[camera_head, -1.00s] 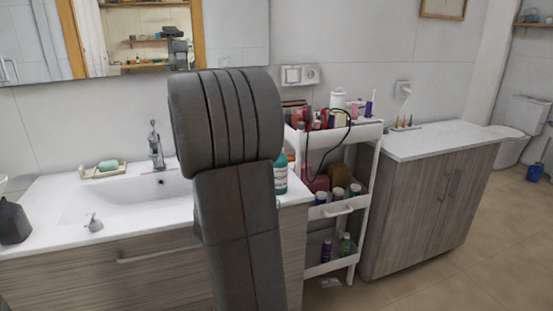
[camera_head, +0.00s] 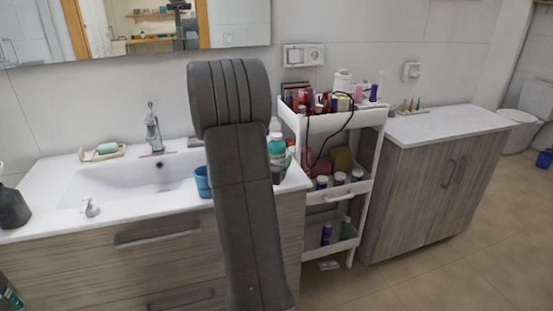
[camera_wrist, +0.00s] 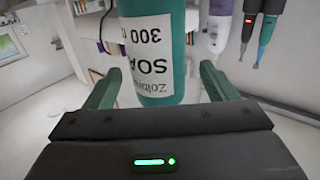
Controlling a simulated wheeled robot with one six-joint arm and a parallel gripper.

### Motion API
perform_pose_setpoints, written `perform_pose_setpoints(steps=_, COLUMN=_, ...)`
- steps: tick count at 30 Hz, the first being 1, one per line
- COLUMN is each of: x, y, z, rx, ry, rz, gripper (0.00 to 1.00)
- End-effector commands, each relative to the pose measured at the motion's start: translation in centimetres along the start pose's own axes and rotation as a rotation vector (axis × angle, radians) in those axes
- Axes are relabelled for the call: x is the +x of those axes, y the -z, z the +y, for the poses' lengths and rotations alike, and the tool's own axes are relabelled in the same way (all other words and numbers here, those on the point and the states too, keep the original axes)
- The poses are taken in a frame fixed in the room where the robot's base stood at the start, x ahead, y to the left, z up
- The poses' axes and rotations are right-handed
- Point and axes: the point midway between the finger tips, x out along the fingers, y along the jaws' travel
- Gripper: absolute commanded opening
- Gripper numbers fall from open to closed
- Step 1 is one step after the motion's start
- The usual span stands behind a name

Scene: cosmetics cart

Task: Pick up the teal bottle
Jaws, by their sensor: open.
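The teal bottle (camera_head: 277,147) has a white label and stands at the right end of the washbasin counter, partly hidden by my arm in the head view. In the wrist view the teal bottle (camera_wrist: 178,88) looms large, its label reading SOA and 300. My gripper (camera_wrist: 157,88) is open, with one green finger on each side of the bottle's near end in that picture. I see no clear contact, and I cannot tell how deep the bottle sits between the fingers. In the head view my arm hides most of the gripper.
A blue cup (camera_head: 203,182) stands just left of my arm on the counter (camera_head: 130,207). A white cart (camera_head: 352,122) crowded with cosmetics, with a black cable over its edge, stands close to the right. The cabinet top (camera_head: 445,122) further right is mostly clear.

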Motion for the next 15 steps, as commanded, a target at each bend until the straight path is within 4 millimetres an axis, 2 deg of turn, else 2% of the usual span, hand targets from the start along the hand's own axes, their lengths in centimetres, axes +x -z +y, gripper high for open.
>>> perform_pose_setpoints(steps=5, x=2.8, y=0.9, z=0.3, rx=0.0, ry=-0.003, rz=0.001, gripper=0.79)
perform_pose_setpoints(steps=9, x=4.3, y=0.7, z=0.2, rx=-0.001, ry=-0.001, rz=0.0, gripper=0.79)
perform_pose_setpoints(steps=15, x=4.6, y=0.7, z=0.2, rx=-0.001, ry=0.001, rz=0.0, gripper=0.79)
